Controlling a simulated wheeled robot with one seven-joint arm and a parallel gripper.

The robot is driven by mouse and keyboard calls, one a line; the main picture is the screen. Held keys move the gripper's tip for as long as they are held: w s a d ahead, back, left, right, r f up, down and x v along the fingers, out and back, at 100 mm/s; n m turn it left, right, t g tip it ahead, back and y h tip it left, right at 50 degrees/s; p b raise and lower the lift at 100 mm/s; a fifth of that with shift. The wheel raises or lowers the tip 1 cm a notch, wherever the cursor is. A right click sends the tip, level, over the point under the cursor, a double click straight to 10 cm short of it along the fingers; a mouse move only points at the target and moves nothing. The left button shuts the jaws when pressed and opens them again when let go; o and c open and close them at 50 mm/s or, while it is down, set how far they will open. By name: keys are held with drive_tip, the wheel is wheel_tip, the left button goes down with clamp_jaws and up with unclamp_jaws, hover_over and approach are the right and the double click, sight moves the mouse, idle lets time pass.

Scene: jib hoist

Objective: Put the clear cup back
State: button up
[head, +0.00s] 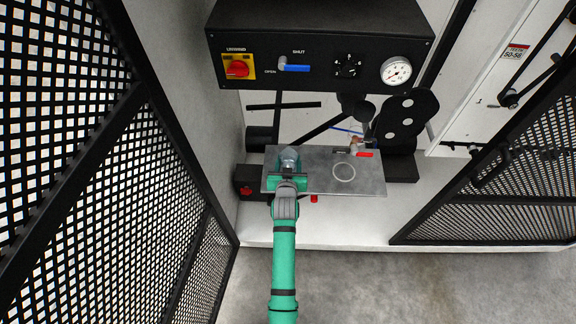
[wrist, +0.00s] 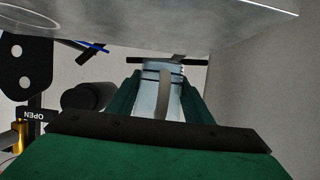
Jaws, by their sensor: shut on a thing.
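The clear cup (head: 289,157) is between the fingers of my gripper (head: 288,173), over the left part of a grey metal plate (head: 318,178). In the wrist view the cup (wrist: 163,92) looks pale blue and see-through, with a green finger on each side, and my gripper (wrist: 160,100) is shut on it. I cannot tell whether the cup touches the plate. A white ring (head: 344,172) is marked on the plate, to the right of the cup. Part of the ring (wrist: 28,18) also shows in the wrist view. My fingers hide part of the cup.
A black control box (head: 320,42) with a red switch, a blue lever and a gauge hangs behind the plate. A tap-like fitting (head: 355,147) and a red tag (head: 364,154) are at the plate's back right. Mesh panels (head: 80,170) stand left and right.

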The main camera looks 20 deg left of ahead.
drive_tip(key=shift+w+a+f, duration=0.25)
drive_tip(key=shift+w+f, duration=0.15)
drive_tip(key=shift+f, duration=1.6)
drive_tip(key=shift+f, duration=0.1)
drive_tip(key=o, duration=1.1)
drive_tip(key=shift+o, duration=0.2)
